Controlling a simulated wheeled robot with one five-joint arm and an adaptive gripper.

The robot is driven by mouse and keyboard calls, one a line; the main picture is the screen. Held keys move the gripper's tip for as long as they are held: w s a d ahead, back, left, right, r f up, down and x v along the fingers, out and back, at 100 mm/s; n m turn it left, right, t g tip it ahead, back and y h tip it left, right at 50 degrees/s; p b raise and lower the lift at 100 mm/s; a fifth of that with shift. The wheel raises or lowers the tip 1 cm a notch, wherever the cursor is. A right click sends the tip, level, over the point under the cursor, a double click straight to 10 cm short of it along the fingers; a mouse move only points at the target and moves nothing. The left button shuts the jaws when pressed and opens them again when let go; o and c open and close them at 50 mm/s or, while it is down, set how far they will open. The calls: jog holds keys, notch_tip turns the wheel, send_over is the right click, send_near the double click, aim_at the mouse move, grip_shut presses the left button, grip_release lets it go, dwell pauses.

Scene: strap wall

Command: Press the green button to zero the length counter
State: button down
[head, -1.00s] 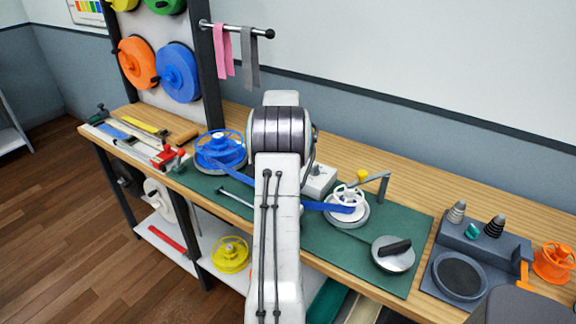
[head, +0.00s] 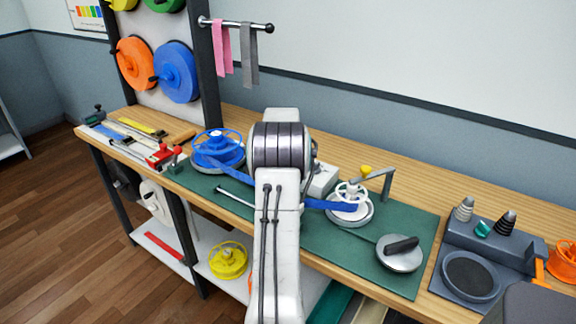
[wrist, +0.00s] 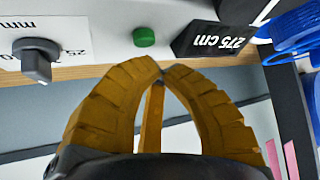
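The green button (wrist: 144,37) sits on the light face of the counter box (wrist: 110,40) in the wrist view. Beside it are a black display (wrist: 212,38) reading 275 cm and a grey knob (wrist: 37,62) by a label marked mm. My gripper (wrist: 163,73) has amber ribbed fingers with the tips together and nothing visible between them. In the picture the tips are just below and slightly right of the button, apparently apart from it. In the head view the counter box (head: 323,180) is partly hidden behind my arm, and my gripper is hidden.
A blue strap (head: 325,204) runs from the blue spool (head: 217,150) behind my arm to the white spool (head: 350,205). A bent metal post with a yellow knob (head: 366,170) stands close right of the box. A crank disc (head: 400,253) lies on the green mat (head: 345,252).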

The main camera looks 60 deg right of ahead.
jog(key=shift+f, duration=0.15)
dwell(1.3)
jog(key=shift+f+b, duration=0.3)
jog(key=shift+b, duration=0.2)
jog(key=shift+f+b, duration=0.5)
jog(key=shift+f, duration=0.05)
dwell(0.8)
jog(key=shift+r, duration=0.1)
jog(key=shift+r+p, duration=0.6)
jog(key=shift+r, duration=0.3)
jog(key=shift+r+p, duration=1.7)
jog(key=shift+r, duration=0.8)
